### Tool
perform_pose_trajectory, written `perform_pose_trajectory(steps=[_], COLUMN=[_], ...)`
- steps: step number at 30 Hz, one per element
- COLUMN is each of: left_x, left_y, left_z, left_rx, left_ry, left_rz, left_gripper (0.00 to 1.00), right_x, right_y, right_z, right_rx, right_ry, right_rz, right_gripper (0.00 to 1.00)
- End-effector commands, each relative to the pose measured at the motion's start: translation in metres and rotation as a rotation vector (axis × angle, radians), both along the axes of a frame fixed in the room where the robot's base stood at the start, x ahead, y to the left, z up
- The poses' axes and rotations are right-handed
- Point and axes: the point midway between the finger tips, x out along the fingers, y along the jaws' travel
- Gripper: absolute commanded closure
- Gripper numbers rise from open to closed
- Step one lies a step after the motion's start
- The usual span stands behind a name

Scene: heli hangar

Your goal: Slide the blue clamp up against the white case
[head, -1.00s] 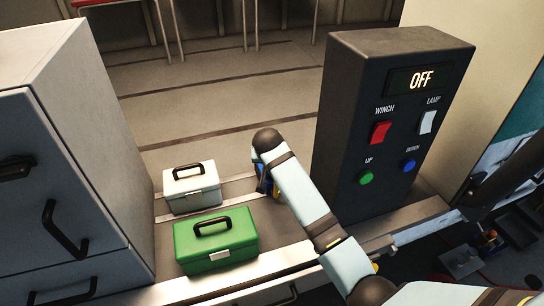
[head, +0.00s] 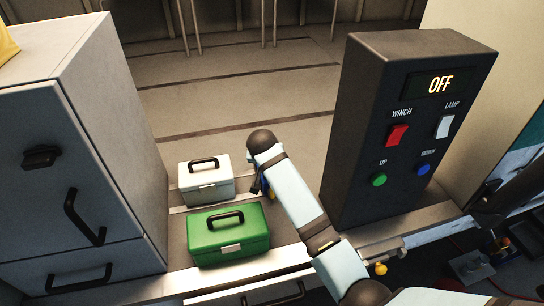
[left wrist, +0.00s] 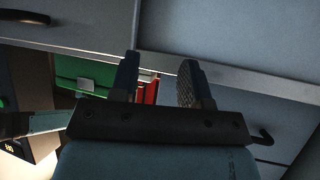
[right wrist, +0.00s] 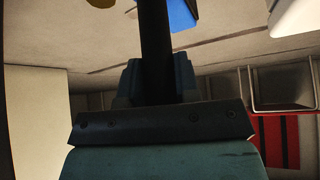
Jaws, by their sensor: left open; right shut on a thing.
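The white case (head: 206,186) stands on the bench, behind the green case (head: 228,236). The blue clamp (head: 268,188) is just right of the white case, mostly hidden behind my right arm; a narrow gap seems to separate them. In the right wrist view my right gripper (right wrist: 160,75) is shut on the clamp's dark bar (right wrist: 153,35), with its blue part (right wrist: 180,14) beyond. A pale corner at the upper right there looks like the white case (right wrist: 298,14). My left gripper (left wrist: 157,75) is open and empty, near drawer fronts in the left wrist view.
A grey cabinet (head: 85,150) bounds the bench on the left. A dark control box (head: 400,130) reading OFF, with switches and buttons, stands on the right. The bench between clamp and control box is partly covered by my right arm.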

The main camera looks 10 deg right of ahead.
Motion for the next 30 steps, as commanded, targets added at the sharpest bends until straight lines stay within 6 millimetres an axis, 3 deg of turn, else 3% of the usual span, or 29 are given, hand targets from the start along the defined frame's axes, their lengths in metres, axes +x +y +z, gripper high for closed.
perform_pose_trajectory(steps=[13, 30], left_x=[-0.007, 0.004], left_y=[-0.001, -0.001], left_z=[-0.003, 0.002], left_rx=[-0.002, -0.002], left_ry=[0.013, -0.007], left_rz=[0.001, 0.001], left_gripper=[0.57, 0.57], right_x=[0.0, -0.001], right_y=[0.008, 0.03], right_z=[0.0, 0.0], right_rx=[0.002, 0.003], right_ry=[0.0, 0.0], right_rz=[0.001, 0.002], right_gripper=[0.94, 0.94])
